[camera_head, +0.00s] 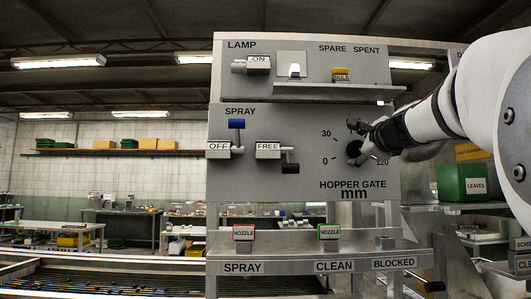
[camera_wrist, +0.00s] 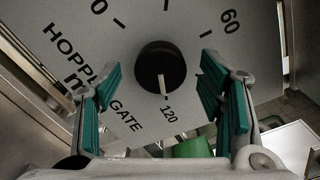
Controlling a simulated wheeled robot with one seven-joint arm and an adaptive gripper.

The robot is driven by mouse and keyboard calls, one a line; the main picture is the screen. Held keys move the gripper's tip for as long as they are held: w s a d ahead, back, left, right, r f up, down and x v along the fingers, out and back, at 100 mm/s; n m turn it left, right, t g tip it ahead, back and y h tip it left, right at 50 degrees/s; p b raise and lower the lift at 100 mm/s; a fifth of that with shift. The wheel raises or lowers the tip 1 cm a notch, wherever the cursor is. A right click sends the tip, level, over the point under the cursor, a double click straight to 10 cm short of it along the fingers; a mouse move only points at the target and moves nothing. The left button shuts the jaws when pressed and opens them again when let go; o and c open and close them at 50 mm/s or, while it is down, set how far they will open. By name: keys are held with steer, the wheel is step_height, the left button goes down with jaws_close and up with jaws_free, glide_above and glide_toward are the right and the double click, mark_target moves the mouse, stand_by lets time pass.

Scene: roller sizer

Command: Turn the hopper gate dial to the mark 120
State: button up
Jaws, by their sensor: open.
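The hopper gate dial (camera_wrist: 160,66) is a round black knob on the grey panel, centred between my fingers in the wrist view. Its white pointer line points down toward the printed 120 (camera_wrist: 169,115). In the head view the dial (camera_head: 353,148) is partly covered by my gripper (camera_head: 359,141), which comes in from the right. My gripper is open, with a green-padded finger on each side of the dial. In the wrist view gaps show between the pads and the knob. The 30 and 0 labels show left of the dial in the head view.
Left on the same panel are the spray levers marked OFF (camera_head: 219,147) and FREE (camera_head: 268,151). A shelf (camera_head: 330,90) juts out above the dial. Red and green nozzle blocks (camera_head: 244,232) stand on the ledge below. A green leaves bin (camera_head: 462,184) is at right.

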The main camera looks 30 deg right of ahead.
steer(key=v, duration=0.9)
steer(key=w+a+f+n+g+y, duration=0.35)
steer(key=a+f+n+y, duration=0.65)
steer(key=a+f+n, duration=0.9)
steer(key=s+a+f+n+g, duration=0.3)
steer(key=s+a+f+n, duration=0.2)
steer(key=f, duration=0.6)
steer(key=s+a+f+n+g, duration=0.4)
steer(key=s+a+f+n, duration=0.2)
steer(key=s+a+f, duration=0.3)
step_height(320, 180, down, 3)
steer(key=shift+a+r+h, duration=0.1)
steer(key=shift+a+h, duration=0.2)
steer(key=shift+a, duration=0.5)
steer(key=shift+c, duration=0.2)
